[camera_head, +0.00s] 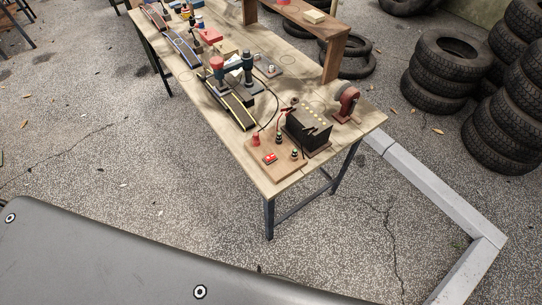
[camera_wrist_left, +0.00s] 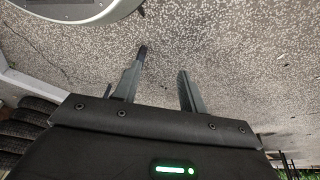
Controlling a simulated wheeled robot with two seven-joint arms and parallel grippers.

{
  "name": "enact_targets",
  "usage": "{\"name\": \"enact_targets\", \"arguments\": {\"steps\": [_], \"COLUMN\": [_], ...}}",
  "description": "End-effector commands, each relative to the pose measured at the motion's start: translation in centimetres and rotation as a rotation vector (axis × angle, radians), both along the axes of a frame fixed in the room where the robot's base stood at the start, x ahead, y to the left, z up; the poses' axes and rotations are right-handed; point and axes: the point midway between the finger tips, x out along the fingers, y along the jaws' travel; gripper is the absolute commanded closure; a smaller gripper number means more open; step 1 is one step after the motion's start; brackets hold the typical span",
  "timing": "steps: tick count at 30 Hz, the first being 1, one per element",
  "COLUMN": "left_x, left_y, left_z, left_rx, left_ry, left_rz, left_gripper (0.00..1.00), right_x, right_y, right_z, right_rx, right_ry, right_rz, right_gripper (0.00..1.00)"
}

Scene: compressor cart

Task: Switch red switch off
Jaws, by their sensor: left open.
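A small red switch (camera_head: 269,158) sits on a brown wooden board (camera_head: 262,171) at the near end of the workbench in the head view. Whether it is on or off is too small to tell. A red knob-like part (camera_head: 256,140) and small dark posts with coloured tips stand on the same board. My left gripper (camera_wrist_left: 163,62) shows only in the left wrist view, with its two fingers apart and nothing between them. It is over bare ground, away from the bench. My right gripper is not in view.
The wooden workbench (camera_head: 206,112) carries a black box (camera_head: 308,129), a red round device (camera_head: 347,103), cables and several tools. Stacked tyres (camera_head: 441,70) stand at the right. A pale kerb (camera_head: 428,186) runs right of the bench.

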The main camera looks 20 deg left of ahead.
Motion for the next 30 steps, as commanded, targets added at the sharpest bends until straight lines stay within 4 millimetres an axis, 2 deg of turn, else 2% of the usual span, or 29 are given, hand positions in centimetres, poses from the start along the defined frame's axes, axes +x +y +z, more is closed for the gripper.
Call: {"name": "enact_targets", "arguments": {"steps": [1, 2, 3, 5, 6, 8, 9, 10, 12, 15, 18, 20, 26, 30], "left_x": [5.3, 8.1, 11.7, 16.5, 19.2, 22.3, 23.9, 24.8, 26.2, 27.0, 27.2, 27.2, 27.6, 29.0], "left_y": [0.1, 0.0, -0.4, -1.0, -1.4, -2.2, -2.8, -3.2, -4.2, -5.2, -5.8, -6.0, -6.4, -7.5], "left_z": [3.5, 5.6, 8.6, 13.7, 17.2, 22.5, 25.9, 28.2, 32.9, 37.5, 40.0, 40.6, 40.6, 40.0], "left_rx": [-0.038, -0.064, -0.101, -0.154, -0.186, -0.229, -0.251, -0.267, -0.296, -0.319, -0.332, -0.335, -0.338, -0.339], "left_ry": [-0.102, -0.159, -0.236, -0.348, -0.417, -0.512, -0.569, -0.606, -0.679, -0.748, -0.783, -0.792, -0.795, -0.795], "left_rz": [-0.012, -0.024, -0.043, -0.085, -0.118, -0.175, -0.214, -0.242, -0.307, -0.378, -0.420, -0.431, -0.433, -0.430], "left_gripper": [0.58, 0.58, 0.58, 0.58, 0.58, 0.58, 0.58, 0.58, 0.58, 0.58, 0.58, 0.58, 0.58, 0.58], "right_x": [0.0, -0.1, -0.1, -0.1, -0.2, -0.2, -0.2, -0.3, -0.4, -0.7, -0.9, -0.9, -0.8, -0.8], "right_y": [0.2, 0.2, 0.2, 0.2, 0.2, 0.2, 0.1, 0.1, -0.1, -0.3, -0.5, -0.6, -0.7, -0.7], "right_z": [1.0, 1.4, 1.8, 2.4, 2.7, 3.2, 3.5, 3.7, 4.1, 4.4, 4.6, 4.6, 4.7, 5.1], "right_rx": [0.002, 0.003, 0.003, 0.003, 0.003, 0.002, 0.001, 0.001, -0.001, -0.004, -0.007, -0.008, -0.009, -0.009], "right_ry": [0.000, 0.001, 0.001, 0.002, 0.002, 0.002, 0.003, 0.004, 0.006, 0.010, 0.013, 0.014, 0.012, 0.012], "right_rz": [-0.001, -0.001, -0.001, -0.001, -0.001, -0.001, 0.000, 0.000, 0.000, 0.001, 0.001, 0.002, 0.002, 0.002], "right_gripper": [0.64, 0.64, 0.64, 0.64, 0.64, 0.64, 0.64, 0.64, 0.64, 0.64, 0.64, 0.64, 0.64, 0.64]}}
